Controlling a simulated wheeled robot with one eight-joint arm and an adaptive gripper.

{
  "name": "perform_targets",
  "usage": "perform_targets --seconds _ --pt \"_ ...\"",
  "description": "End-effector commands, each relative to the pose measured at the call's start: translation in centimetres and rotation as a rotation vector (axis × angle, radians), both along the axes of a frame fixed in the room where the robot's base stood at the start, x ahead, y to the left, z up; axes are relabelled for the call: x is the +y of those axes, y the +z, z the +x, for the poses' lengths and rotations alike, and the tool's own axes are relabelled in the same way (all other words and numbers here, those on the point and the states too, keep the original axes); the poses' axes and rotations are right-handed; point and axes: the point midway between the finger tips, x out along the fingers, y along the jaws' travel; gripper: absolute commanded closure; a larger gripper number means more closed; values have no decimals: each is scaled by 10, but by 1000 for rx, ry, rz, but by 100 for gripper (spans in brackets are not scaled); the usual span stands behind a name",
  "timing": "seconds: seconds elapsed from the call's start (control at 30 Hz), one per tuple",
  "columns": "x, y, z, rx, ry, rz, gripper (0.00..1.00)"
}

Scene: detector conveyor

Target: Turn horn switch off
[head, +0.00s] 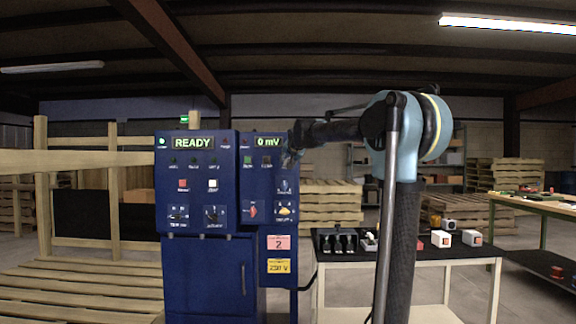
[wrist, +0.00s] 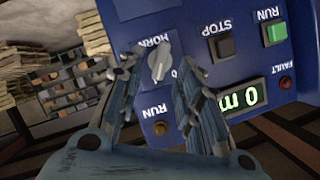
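The horn switch (wrist: 158,62) is a light grey rotary knob on the blue panel, under a "HORN" label that appears upside down in the wrist view. My gripper (wrist: 160,70) is open, with one finger on each side of the knob. I cannot tell whether either finger touches it. In the head view my gripper (head: 291,157) is at the upper right edge of the blue cabinet's right panel (head: 262,205) and hides the knob there.
In the wrist view, a dark STOP button (wrist: 226,46), a lit green RUN button (wrist: 276,32), a red fault lamp (wrist: 286,82) and the display (wrist: 243,98) are close by. A black-topped table (head: 465,251) with small boxes stands right of the cabinet.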

Motion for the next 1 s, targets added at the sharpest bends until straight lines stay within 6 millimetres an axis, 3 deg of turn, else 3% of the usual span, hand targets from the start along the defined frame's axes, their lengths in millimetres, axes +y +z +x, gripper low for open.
perform_targets --seconds 0.3,0.67,0.7,0.83,1.0 --pt "5 -10 29 0 0 0 68" --pt "5 -12 32 0 0 0 68" --pt "5 -12 32 0 0 0 70" --pt "5 -12 32 0 -1 0 99" --pt "5 -12 33 0 -1 0 100"
